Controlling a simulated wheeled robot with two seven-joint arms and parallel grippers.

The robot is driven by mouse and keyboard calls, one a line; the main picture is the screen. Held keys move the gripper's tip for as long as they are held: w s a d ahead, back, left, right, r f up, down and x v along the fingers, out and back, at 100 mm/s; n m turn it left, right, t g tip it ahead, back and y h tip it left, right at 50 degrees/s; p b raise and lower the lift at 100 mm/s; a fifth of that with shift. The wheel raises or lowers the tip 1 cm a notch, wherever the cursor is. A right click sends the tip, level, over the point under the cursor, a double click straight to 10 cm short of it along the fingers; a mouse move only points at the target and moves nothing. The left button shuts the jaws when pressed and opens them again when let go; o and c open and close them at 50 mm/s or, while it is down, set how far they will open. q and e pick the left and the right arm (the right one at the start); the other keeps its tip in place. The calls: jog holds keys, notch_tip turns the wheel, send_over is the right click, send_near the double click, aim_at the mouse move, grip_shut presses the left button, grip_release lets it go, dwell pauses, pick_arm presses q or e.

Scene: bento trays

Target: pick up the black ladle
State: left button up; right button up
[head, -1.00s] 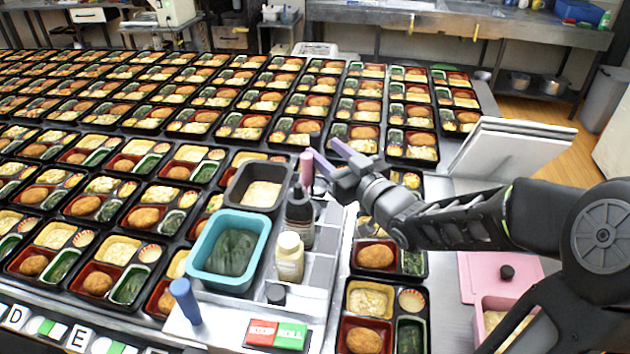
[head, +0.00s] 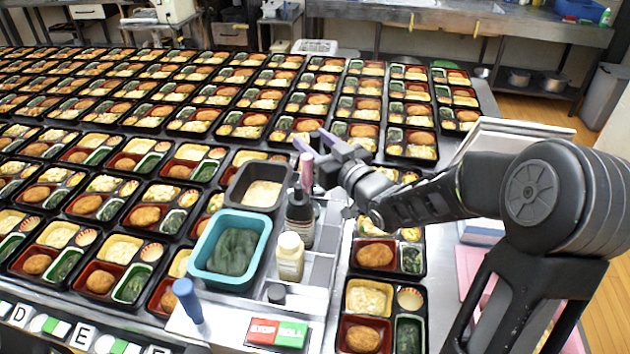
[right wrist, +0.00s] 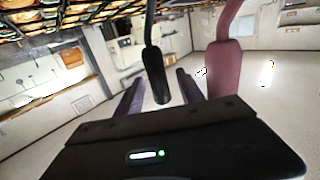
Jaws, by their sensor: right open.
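The black ladle shows in the right wrist view as an upright dark handle (right wrist: 156,76) with its rounded end between the two fingers. In the head view its dark handle (head: 315,143) is small and partly lost among the fingers; its bowl is hidden. My right gripper (head: 314,142) is open, its purple-grey fingers on either side of the handle. In the right wrist view the right gripper (right wrist: 160,92) shows a gap around the handle, and I cannot tell whether either finger touches it. My left gripper is not in view.
A pink-handled utensil (head: 307,172) stands close beside the right gripper; its maroon handle (right wrist: 224,72) is near the right finger. A grey container (head: 232,192), teal tub (head: 264,243), dark bottle (head: 299,220) and cream bottle (head: 290,258) stand nearby. Many bento trays fill the table.

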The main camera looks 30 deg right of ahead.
jog(key=shift+c, duration=0.5)
grip_shut()
dwell(0.8)
